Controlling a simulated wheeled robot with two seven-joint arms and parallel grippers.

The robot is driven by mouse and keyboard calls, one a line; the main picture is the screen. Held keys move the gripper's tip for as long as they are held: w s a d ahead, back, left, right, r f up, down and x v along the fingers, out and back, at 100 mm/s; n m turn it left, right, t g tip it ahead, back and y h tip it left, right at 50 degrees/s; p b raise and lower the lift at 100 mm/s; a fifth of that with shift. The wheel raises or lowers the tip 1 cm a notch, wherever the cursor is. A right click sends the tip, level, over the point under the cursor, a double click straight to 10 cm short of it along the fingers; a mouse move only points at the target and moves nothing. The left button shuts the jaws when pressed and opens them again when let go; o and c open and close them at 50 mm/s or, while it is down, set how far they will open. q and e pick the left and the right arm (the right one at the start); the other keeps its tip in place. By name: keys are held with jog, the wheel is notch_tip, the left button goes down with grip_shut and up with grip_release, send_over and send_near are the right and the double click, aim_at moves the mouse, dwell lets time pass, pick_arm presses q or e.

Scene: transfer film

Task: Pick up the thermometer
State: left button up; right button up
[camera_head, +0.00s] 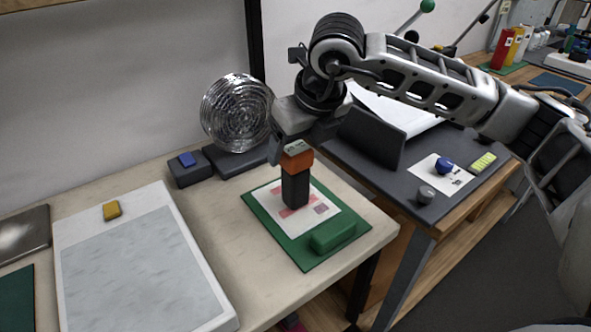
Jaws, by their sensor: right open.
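What looks like the thermometer is an upright device (296,188) with a black body, an orange upper part and a small grey display on top. It stands on a green mat (262,215) with a white and pink printed sheet on it, on the light table. My right gripper (290,146) comes in from the right and points down at its top. The jaws are open; one finger shows at the left of the top, and the other is hard to make out. I cannot tell whether they touch it. My left gripper is not in view.
A green block (334,235) lies on the mat's front corner. A shiny ribbed disc (237,112) stands behind, beside a dark box with a blue top (187,162). A dark table (365,181) adjoins at right.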

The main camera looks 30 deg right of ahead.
jog(key=shift+x, duration=1.1)
grip_shut()
